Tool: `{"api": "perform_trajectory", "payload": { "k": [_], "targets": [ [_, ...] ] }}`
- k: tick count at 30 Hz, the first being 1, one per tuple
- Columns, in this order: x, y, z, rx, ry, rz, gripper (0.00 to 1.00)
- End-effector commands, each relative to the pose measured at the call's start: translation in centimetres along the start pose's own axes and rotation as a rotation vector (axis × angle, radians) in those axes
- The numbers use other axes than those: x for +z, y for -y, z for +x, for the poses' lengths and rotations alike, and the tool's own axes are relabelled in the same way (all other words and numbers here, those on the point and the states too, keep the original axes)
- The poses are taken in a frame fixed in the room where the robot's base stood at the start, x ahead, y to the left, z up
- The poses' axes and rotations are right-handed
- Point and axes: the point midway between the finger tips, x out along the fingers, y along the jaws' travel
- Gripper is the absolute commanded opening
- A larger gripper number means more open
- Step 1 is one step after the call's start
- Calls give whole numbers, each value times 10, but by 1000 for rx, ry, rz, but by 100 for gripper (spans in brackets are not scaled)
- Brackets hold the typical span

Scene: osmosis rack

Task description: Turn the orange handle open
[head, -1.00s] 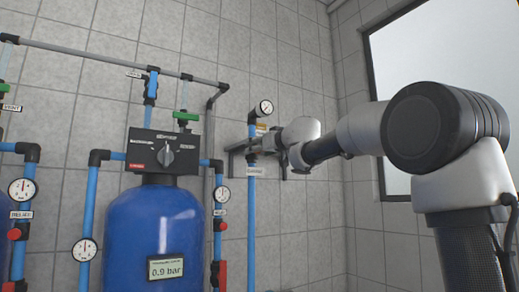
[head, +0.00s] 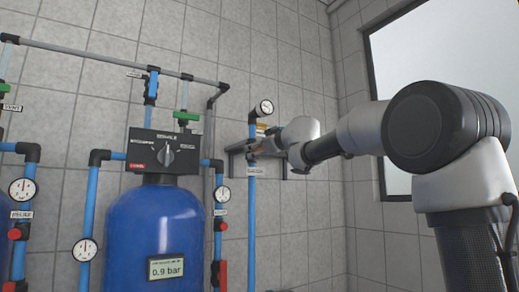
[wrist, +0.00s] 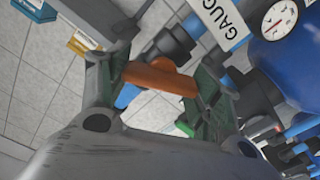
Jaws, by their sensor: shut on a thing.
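The orange handle (wrist: 160,78) lies between the two fingers of my gripper (wrist: 158,82) in the wrist view. My gripper is shut on it, with one finger at each end of the visible orange part. The handle sits by a blue pipe and a dark fitting (wrist: 174,42). In the head view my gripper (head: 268,146) is at the upright blue pipe (head: 252,205), just below a round gauge. The handle is too small there to make out clearly.
A gauge (head: 264,107) tops the pipe. A wall shelf (head: 297,158) is behind my gripper; boxes (wrist: 35,9) show in the wrist view. A blue tank (head: 155,230) with a black control head (head: 163,150) stands left. Open room lies below my arm.

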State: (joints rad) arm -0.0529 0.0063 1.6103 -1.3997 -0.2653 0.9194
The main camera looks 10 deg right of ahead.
Motion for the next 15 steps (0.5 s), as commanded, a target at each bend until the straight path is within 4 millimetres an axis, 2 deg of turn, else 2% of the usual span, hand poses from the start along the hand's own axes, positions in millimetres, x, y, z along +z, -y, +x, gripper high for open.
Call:
{"api": "perform_trajectory", "payload": {
  "k": [15],
  "targets": [
    [1, 3, 0, -1, 1, -488, 40]
  ]
}}
